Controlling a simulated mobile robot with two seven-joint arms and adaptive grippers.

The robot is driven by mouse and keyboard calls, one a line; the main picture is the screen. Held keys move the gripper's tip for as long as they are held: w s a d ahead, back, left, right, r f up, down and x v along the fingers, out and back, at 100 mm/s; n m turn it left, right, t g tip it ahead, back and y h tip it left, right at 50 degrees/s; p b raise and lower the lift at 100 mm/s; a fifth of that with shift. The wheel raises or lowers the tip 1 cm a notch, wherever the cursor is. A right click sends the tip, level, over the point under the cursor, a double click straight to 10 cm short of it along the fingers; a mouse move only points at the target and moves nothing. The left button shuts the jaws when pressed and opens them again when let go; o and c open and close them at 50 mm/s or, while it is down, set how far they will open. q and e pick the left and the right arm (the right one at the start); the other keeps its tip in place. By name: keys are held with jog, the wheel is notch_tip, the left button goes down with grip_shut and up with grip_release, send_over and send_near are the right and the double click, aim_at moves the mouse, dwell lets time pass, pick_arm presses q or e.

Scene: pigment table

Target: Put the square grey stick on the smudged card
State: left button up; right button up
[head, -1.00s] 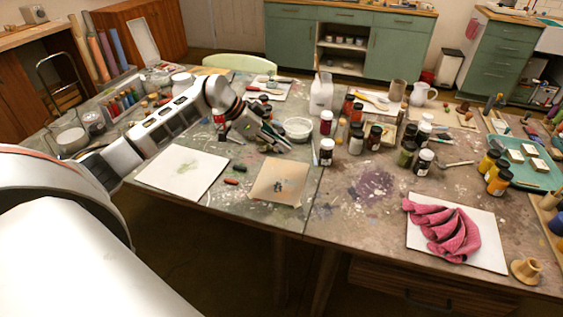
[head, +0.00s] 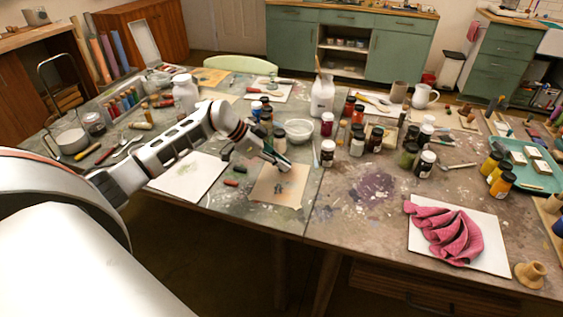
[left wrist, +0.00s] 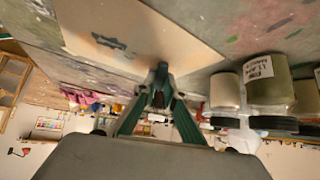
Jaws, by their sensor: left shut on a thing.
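My right gripper is not in view.
A pale sheet (head: 205,170) with a faint green smear lies left of the card. Several paint jars and a white bowl (head: 299,130) stand behind it. A pink cloth (head: 448,235) lies on a white board at right.

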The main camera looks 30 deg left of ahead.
pick_arm(q)
jog(key=o, duration=0.7)
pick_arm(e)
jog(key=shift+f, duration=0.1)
pick_arm(q)
jog(key=shift+r, duration=0.2)
jog(key=v, duration=1.2)
jog(key=shift+p, duration=0.45)
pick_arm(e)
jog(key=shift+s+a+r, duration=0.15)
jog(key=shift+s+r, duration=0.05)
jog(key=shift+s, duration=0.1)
pick_arm(q)
jog(key=shift+d, duration=0.1)
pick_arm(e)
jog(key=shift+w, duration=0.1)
pick_arm(q)
jog(key=shift+s, duration=0.1)
